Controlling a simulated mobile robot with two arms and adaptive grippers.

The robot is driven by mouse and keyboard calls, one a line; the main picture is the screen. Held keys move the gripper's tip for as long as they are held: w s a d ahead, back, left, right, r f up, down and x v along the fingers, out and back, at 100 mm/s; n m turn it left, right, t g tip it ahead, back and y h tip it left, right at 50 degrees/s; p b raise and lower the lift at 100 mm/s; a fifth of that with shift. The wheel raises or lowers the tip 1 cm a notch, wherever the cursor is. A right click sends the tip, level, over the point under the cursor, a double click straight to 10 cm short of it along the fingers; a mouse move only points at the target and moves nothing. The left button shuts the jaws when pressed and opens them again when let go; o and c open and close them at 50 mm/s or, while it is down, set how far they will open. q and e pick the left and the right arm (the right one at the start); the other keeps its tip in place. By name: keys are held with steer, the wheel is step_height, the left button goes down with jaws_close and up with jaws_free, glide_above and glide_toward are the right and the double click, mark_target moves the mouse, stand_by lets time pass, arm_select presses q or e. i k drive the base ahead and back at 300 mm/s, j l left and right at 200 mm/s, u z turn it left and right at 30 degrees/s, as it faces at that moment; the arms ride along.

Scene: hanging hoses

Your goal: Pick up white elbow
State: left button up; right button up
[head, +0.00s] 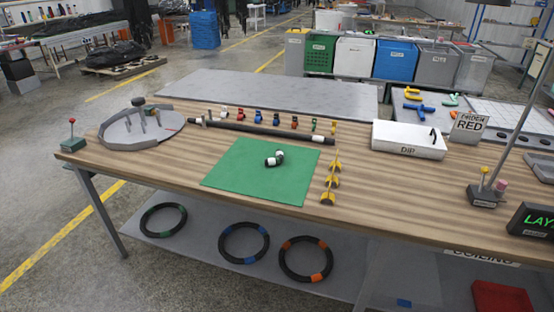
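A small black elbow fitting with white ends (274,159) lies on the green mat (235,185) in the middle of the wooden table. It stands apart from the other fittings. Behind the mat, a row of small fittings with coloured parts runs left to right; a white one (223,112) is at its left end. Neither of my grippers shows in the head view.
A long dark bar (270,131) lies behind the mat. A round grey tray (140,128) stands left, yellow pieces (331,181) right of the mat, and a white DIP tray (408,139) farther right. Coiled hoses (244,243) lie on the shelf below.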

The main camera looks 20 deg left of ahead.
mark_target(274, 161)
steer(key=i+j, duration=0.35)
steer(key=i, duration=0.15)
steer(key=i+j, duration=0.3)
steer(key=i, duration=0.2)
steer(key=j+u, duration=0.05)
